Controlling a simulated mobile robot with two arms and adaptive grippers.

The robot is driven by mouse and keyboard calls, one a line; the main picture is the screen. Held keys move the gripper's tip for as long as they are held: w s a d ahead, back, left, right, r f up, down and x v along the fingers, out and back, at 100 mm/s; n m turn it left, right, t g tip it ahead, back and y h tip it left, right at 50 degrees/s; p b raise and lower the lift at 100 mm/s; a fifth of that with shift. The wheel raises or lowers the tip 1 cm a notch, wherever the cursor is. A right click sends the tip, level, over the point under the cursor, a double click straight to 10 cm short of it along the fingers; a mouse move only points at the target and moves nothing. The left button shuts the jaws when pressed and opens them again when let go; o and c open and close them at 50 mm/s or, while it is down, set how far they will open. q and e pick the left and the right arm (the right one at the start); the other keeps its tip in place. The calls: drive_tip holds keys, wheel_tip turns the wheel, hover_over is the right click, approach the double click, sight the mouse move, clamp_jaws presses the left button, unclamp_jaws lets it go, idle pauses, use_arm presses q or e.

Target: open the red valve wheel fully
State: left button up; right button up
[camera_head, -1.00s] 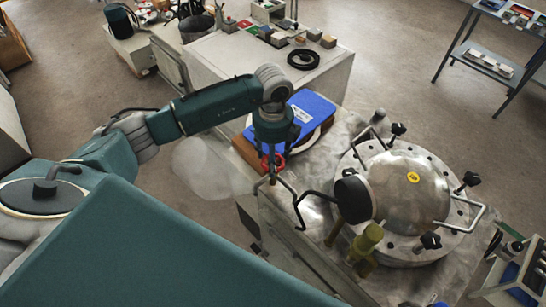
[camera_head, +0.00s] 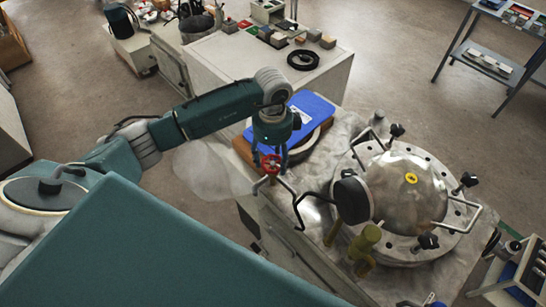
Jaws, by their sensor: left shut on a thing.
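The red valve wheel (camera_head: 270,163) is small and sits on a thin metal pipe at the near left edge of the metal-topped bench (camera_head: 330,205). My left gripper (camera_head: 270,160) comes down over it from above, its fingers on either side of the wheel, and is shut on it. The fingers hide part of the rim. The pipe (camera_head: 300,210) bends from below the wheel toward a black round gauge (camera_head: 351,199) beside a domed steel vessel (camera_head: 405,190). My right gripper is not in view.
A blue folder (camera_head: 308,112) lies on a brown box behind the gripper. The vessel's flange carries black knobs and bar handles. Olive-green fittings (camera_head: 365,243) stand at the vessel's near side. A white cabinet (camera_head: 330,65) with a black ring (camera_head: 303,60) stands behind. Open floor lies left and right.

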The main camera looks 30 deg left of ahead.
sight(271, 162)
use_arm(q)
drive_tip(key=shift+w+a+r+n, duration=0.25)
drive_tip(key=shift+n, duration=0.15)
drive_tip(key=shift+c, duration=0.2)
drive_tip(key=o, duration=1.2)
drive_tip(key=shift+c, duration=0.2)
drive_tip(key=shift+s+f, duration=0.1)
drive_tip(key=shift+s, duration=0.05)
drive_tip(key=shift+d, duration=0.1)
drive_tip(key=shift+r, duration=0.4)
wheel_tip(271, 162, up, 11)
drive_tip(key=shift+s, duration=0.1)
